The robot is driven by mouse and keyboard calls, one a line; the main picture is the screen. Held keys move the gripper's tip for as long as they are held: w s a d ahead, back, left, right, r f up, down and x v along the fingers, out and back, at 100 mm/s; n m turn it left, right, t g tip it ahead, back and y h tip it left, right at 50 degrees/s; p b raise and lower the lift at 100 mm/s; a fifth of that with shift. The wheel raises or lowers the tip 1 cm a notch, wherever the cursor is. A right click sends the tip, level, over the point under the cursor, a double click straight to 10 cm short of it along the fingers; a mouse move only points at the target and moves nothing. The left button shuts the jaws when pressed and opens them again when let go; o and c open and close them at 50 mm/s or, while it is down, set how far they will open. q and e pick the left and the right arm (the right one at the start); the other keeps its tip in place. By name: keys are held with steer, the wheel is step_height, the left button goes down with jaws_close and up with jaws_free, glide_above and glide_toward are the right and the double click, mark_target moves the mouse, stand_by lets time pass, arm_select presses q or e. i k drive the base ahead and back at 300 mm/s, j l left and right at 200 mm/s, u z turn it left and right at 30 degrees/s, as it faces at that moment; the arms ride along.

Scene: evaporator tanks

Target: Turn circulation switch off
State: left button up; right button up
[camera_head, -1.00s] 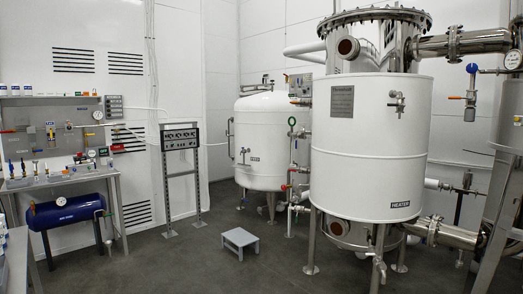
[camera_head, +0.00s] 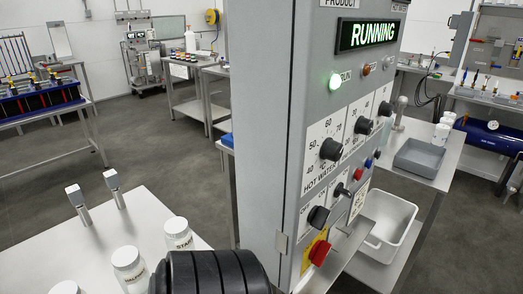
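A grey control cabinet (camera_head: 262,130) stands close in front of me, its switch panel facing right. A lit green sign (camera_head: 367,35) on it reads RUNNING, and a green RUN lamp (camera_head: 336,81) glows below. Several black knobs sit on white scales, one large (camera_head: 330,149) beside the words HOT WATER. Lower are two black switch knobs, one left (camera_head: 318,216) and one right (camera_head: 342,190). Their labels are too small and slanted to read, so I cannot tell which is the circulation switch. A red knob (camera_head: 319,252) sits on a yellow plate. Neither gripper shows.
A dark ribbed object (camera_head: 210,273) fills the bottom centre, close to me. White jars (camera_head: 130,262) and two grey posts (camera_head: 112,181) stand on a white table at left. Right of the cabinet are a grey tray (camera_head: 418,157) and a white bin (camera_head: 388,222). Grey floor is open behind at left.

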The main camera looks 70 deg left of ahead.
mark_target(318, 217)
steer(key=u, duration=1.85)
